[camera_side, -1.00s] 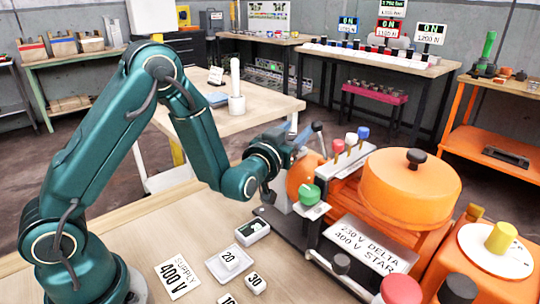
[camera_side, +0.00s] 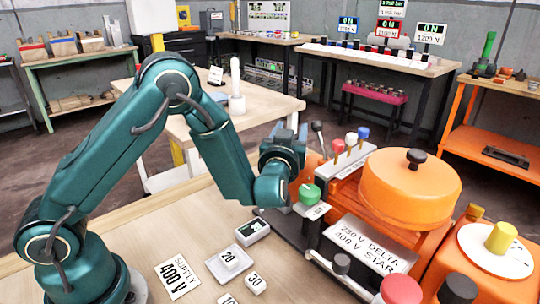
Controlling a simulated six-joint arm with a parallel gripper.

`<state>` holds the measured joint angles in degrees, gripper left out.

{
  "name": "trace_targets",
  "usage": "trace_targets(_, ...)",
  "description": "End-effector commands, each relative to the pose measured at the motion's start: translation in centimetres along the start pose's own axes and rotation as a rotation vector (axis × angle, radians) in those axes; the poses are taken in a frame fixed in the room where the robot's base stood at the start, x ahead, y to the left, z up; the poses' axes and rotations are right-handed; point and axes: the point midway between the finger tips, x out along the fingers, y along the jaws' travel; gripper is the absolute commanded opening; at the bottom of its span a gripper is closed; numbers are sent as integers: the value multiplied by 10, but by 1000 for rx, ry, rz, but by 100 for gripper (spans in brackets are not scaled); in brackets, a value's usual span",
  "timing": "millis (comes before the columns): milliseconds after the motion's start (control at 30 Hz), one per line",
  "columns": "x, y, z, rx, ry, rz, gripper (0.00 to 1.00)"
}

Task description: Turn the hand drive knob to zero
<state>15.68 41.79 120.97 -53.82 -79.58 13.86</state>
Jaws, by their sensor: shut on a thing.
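My gripper (camera_side: 288,133) is in front of the left end of the orange machine (camera_side: 410,188). It is shut on a part that my wrist hides, and I cannot tell which part. A dark-tipped lever (camera_side: 317,127) stands just right of it. A green knob (camera_side: 309,193) on a pale plate is below and to the right of it. A yellow knob (camera_side: 500,237) sits on a white dial at the far right, well away from my gripper. No zero mark or knob reading can be made out. I cannot tell which part is the hand drive knob.
Red, white and blue knobs on stems (camera_side: 350,139) stand right of my gripper. The bench in front holds a "SUPPLY 400 V" card (camera_side: 178,276), number tiles (camera_side: 229,258) and a small case (camera_side: 252,231).

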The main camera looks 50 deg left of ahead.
Motion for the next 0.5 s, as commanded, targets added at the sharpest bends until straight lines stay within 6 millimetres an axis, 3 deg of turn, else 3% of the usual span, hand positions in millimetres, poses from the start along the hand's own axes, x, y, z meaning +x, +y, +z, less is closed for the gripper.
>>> trace_targets(33,0,0,-2,-3,4,-1,0)
trace_targets(67,0,0,-2,-3,4,0,64)
trace_targets(100,0,0,-1,-3,4,0,79)
trace_targets(133,0,0,-1,-3,4,0,82)
trace_targets(500,-6,1,0,0,0,4,82)
